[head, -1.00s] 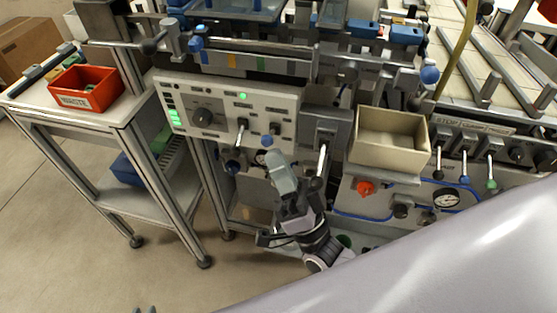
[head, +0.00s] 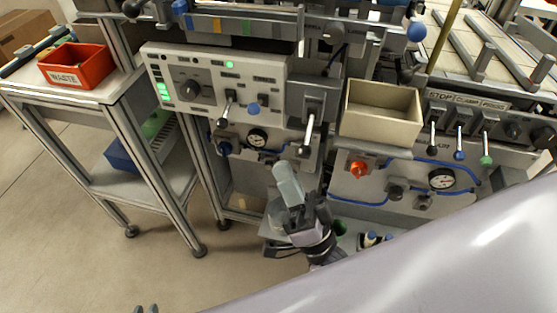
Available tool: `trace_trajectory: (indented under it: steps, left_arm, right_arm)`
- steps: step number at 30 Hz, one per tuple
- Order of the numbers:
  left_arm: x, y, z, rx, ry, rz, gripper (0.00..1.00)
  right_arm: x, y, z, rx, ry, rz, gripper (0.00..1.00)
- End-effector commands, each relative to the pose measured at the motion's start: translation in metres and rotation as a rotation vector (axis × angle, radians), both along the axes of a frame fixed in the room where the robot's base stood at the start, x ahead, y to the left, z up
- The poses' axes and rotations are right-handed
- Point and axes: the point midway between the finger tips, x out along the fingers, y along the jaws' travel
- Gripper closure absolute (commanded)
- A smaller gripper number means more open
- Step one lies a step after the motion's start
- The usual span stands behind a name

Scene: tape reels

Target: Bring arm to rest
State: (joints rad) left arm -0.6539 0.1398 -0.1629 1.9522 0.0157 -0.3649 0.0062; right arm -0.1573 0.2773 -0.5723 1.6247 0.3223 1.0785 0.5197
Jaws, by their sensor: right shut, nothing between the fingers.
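My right gripper (head: 284,173) is in the middle of the head view, in front of the machine's lower panel. Its pale fingers are together and point up, with nothing held between them. The fingertips are just below the small round gauge under the control panel; whether they touch anything cannot be told. The dark wrist is below, and my large pale arm link covers the lower right. Only the fingertips of my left gripper (head: 146,309) show at the bottom edge. They are apart, with floor visible between them.
A control panel (head: 207,98) with knobs and levers is above my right gripper. A red waste bin (head: 77,65) sits on a side cart (head: 115,92). Floor is clear at lower left.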

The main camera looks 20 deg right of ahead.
Motion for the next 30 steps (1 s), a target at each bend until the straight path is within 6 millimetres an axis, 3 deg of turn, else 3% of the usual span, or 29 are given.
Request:
trace_trajectory:
  steps: [3,12,23,30]
  left_arm:
    - [0.003,-0.001,-0.006,-0.004,-0.001,0.000,0.78]
    - [0.007,-0.005,-0.005,-0.014,-0.010,-0.005,0.78]
    - [0.007,-0.005,-0.003,-0.013,-0.008,-0.006,0.78]
    - [0.008,-0.004,0.015,-0.010,-0.015,-0.005,0.78]
  right_arm:
    - [-0.018,-0.005,-0.022,-0.001,0.002,0.000,1.00]
    - [-0.043,-0.012,-0.044,0.000,-0.001,0.000,1.00]
    - [-0.043,-0.012,-0.044,-0.014,0.013,-0.006,1.00]
    - [-0.025,0.000,-0.055,-0.227,0.215,-0.083,1.00]
